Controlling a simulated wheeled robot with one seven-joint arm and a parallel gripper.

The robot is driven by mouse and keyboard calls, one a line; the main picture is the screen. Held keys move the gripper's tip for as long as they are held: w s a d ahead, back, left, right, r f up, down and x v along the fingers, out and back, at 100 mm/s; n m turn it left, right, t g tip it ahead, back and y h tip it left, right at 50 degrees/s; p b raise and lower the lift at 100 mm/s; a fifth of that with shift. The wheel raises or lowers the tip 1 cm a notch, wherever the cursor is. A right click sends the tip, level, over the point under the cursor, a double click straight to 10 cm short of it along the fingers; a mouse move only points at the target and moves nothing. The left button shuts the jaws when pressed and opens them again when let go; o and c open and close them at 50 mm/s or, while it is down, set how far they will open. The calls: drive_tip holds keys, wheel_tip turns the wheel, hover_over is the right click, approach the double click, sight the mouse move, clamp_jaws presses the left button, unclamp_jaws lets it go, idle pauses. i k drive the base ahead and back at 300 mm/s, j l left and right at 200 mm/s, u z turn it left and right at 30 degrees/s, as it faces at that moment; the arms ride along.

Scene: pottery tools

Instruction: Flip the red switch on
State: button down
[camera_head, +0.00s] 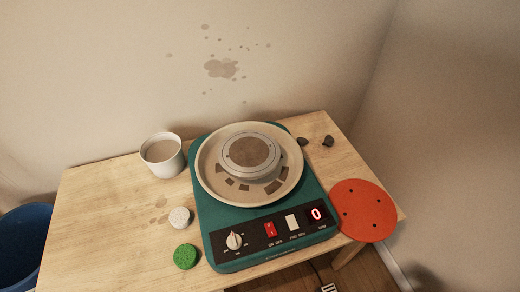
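The red switch (270,229) is a small rocker on the black front panel of a teal pottery wheel (228,262). It sits between a round white knob (234,240) on its left and a white switch (292,222) on its right. Small lettering lies below it. The picture is too small to tell which way the rocker is tilted. A red lit digit, which looks like 0, shows on the display (317,213) at the panel's right end. My gripper is not in view.
The wheel stands on a wooden table (108,225) against a wall. A white cup (162,155), a white round sponge (179,217) and a green round sponge (186,256) are left of it. An orange-red disc (363,210) overhangs the table's right edge. A blue bin (22,245) stands at far left.

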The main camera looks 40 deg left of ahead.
sight(271, 232)
drive_tip(key=u, duration=1.2)
